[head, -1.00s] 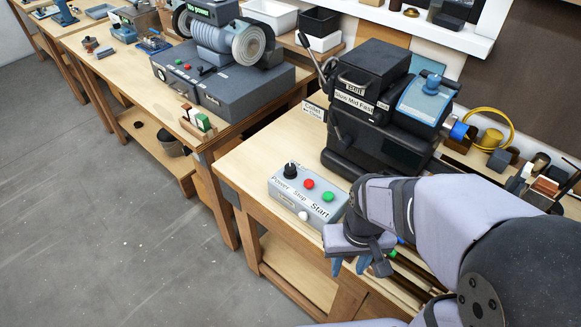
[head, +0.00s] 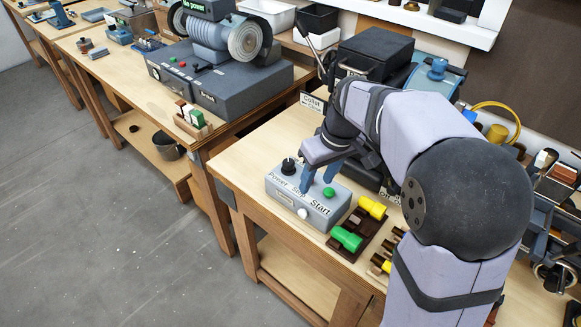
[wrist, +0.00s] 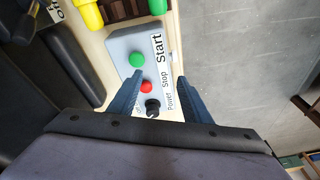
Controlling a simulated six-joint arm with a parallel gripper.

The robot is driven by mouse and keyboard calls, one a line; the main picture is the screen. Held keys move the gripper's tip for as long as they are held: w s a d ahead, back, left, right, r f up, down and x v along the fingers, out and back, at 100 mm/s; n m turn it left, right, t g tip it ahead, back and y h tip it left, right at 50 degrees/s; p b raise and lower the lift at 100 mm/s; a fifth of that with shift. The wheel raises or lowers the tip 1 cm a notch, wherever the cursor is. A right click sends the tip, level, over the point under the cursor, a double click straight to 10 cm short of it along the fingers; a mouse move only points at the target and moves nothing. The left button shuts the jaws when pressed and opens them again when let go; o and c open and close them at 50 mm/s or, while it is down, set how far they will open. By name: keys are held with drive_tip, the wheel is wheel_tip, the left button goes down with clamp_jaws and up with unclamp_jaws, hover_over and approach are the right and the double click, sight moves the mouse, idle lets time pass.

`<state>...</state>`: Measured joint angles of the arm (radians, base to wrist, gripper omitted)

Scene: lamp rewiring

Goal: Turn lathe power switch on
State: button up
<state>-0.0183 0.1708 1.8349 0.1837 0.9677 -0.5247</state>
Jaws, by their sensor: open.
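The lathe control box (head: 325,212) is grey, with labels Power, Stop and Start. It sits at the front left of the lathe bench. Its black power knob (head: 289,166) is at the left end, and also shows in the wrist view (wrist: 152,106). The green start button (head: 329,192) is at the right end. The red stop button (wrist: 146,87) shows in the wrist view but is hidden by my gripper in the head view. My gripper (head: 318,183) is open and empty, pointing down over the box. In the wrist view the knob lies between its blue fingers.
The black lathe (head: 372,58) stands behind, partly hidden by my arm. Right of the box are a green-handled tool (head: 346,239) and a yellow-handled one (head: 372,207) in a dark rack. A grey grinder (head: 212,88) stands on the left bench.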

sight(288, 162)
drive_tip(key=w+a+r+n+t+y+b, duration=0.1)
drive_tip(key=w+a+r+n+b, duration=0.25)
drive_tip(key=w, duration=0.55)
drive_tip(key=shift+p+x, duration=0.9)
drive_tip(key=shift+x, duration=3)
drive_tip(key=shift+a, duration=0.1)
drive_tip(key=c, duration=1)
